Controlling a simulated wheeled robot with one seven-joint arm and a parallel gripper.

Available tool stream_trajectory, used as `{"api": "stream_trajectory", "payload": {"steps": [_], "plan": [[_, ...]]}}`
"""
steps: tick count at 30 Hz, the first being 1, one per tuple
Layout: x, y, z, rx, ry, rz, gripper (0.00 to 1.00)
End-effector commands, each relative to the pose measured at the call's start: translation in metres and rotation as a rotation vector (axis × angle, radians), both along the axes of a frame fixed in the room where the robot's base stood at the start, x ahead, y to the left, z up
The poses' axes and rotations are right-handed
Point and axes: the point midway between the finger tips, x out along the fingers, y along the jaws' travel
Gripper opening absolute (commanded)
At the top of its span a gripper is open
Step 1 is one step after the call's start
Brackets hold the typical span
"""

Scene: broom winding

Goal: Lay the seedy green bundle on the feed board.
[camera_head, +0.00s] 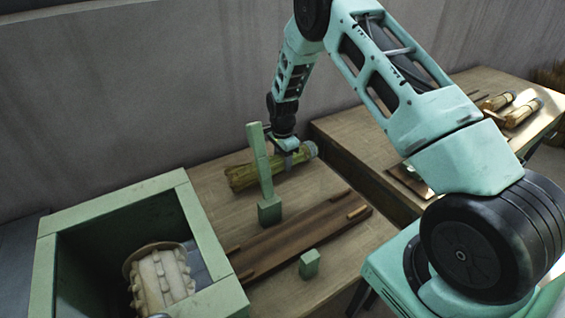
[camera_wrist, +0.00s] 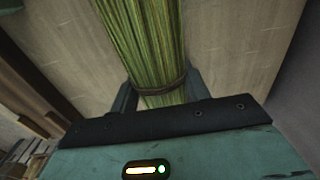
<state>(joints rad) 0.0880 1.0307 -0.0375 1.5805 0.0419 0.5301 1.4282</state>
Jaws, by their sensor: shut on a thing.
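The green bundle (camera_head: 243,177) lies roughly level behind the green post, above or on the wooden table; I cannot tell if it touches. My gripper (camera_head: 288,162) is shut on it near its right end. In the wrist view the green bundle (camera_wrist: 143,40) runs up from between the fingers, with a brown tie around it near my gripper (camera_wrist: 158,92). A long dark brown board (camera_head: 300,236) with small wooden strips at its ends, likely the feed board, lies on the table in front of the bundle, bare on top.
A green upright post (camera_head: 260,165) on a block stands between the bundle and the board. A small green block (camera_head: 309,264) stands at the board's front side. A green box (camera_head: 110,215) with a toothed drum (camera_head: 162,280) is at left. A second table (camera_head: 470,110) holds bundles.

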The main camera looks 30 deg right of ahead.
Motion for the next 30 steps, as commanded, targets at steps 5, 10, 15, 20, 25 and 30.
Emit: {"api": "stream_trajectory", "payload": {"steps": [5,10,15,20,25,30], "plan": [[0.0,-0.001,-0.018,-0.001,0.0,0.0,0.2],[0.0,-0.001,-0.019,-0.001,-0.002,0.0,0.2],[0.0,0.0,-0.023,-0.001,-0.001,0.0,0.2],[0.0,0.0,-0.023,-0.001,-0.001,0.0,0.68],[0.0,0.0,-0.022,-0.001,-0.001,0.0,0.68],[0.0,-0.001,-0.017,-0.001,-0.001,-0.001,0.68]]}}
